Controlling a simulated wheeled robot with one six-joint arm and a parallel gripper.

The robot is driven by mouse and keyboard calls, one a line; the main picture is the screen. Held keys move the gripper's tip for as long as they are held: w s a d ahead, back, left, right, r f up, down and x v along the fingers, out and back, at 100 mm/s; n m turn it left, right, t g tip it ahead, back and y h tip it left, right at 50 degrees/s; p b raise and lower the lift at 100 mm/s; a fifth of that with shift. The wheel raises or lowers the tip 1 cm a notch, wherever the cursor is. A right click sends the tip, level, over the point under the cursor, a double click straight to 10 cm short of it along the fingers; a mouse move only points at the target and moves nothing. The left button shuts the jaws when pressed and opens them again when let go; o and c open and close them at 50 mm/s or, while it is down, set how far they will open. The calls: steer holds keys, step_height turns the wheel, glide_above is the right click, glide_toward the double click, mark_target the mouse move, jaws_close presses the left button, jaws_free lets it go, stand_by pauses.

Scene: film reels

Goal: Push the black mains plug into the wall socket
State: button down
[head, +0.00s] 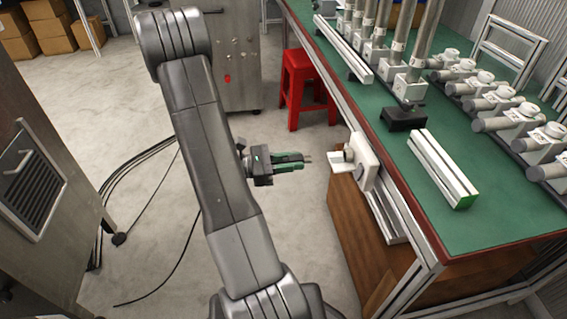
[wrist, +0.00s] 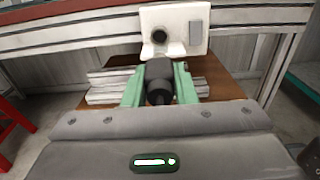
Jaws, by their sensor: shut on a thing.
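The black mains plug (wrist: 158,76) is held between the two green fingers of my gripper (wrist: 158,88), with its cable end toward the wrist camera. In the head view my gripper (head: 296,161) points right, and the plug's pins show past the fingertips. The white wall socket (head: 364,160) is fixed at the edge of the green bench, to the right of the plug, with a clear gap between them. In the wrist view the socket (wrist: 186,28) is ahead, its round dark recess above and nearly in line with the plug. The plug's front is hidden there.
The green bench (head: 476,226) carries metal rails, posts and several clamp-like fittings. A red stool (head: 299,84) stands behind my gripper. A wooden panel (head: 352,232) is below the socket. Black cables (head: 136,166) lie on the floor at left.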

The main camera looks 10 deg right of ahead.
mark_target(331, 161)
steer(key=d, duration=0.7)
steer(key=shift+w, duration=0.15)
steer(key=shift+d, duration=0.15)
steer(key=shift+d, duration=1.8)
steer(key=c, duration=1.1)
jaws_free()
steer(key=a+p, duration=0.2)
steer(key=a, duration=1.1)
steer(key=shift+s+a+p, duration=0.2)
steer(key=shift+a+p, duration=0.15)
steer(key=shift+a, duration=0.05)
steer(key=shift+w+d+b, duration=0.15)
steer(key=shift+d+b, duration=0.5)
steer(key=shift+d, duration=2.8)
steer(key=shift+w+d+b, duration=0.1)
steer(key=shift+d+b, duration=0.55)
steer(key=shift+d, duration=2.8)
